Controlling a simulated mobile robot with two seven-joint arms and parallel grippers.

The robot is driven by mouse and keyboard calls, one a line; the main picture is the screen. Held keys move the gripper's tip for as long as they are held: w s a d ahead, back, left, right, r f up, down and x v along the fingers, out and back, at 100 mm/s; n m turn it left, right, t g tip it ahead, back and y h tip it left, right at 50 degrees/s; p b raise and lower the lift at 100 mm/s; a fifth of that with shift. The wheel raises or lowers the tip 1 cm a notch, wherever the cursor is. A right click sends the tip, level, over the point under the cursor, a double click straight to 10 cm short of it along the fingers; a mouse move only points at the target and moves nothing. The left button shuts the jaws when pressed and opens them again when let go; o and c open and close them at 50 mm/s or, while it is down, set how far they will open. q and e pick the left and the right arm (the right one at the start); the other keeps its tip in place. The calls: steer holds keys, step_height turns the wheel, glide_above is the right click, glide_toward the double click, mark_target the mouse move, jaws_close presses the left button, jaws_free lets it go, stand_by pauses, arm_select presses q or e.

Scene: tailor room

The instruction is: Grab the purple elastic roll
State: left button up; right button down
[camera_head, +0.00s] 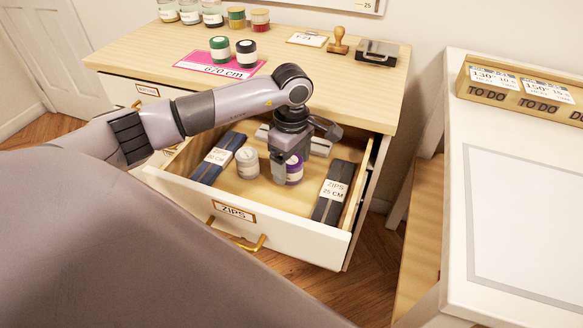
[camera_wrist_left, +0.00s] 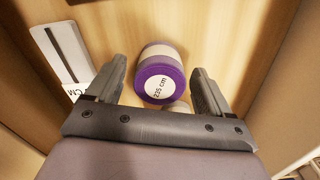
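The purple elastic roll (camera_head: 294,170) stands in the open drawer labelled ZIPS (camera_head: 265,205). My right gripper is in neither view.
A white-grey roll (camera_head: 247,162) stands left of the purple one. Dark zip packs lie at the drawer's left (camera_head: 217,158) and right (camera_head: 333,192). Green (camera_head: 220,48) and black (camera_head: 246,53) rolls stand on a pink card on the dresser top (camera_head: 330,75). A white table (camera_head: 455,190) is at right.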

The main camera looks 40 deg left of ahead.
arm_select(q)
steer(key=c, duration=0.9)
steer(key=shift+c, duration=0.2)
steer(key=shift+r, duration=0.15)
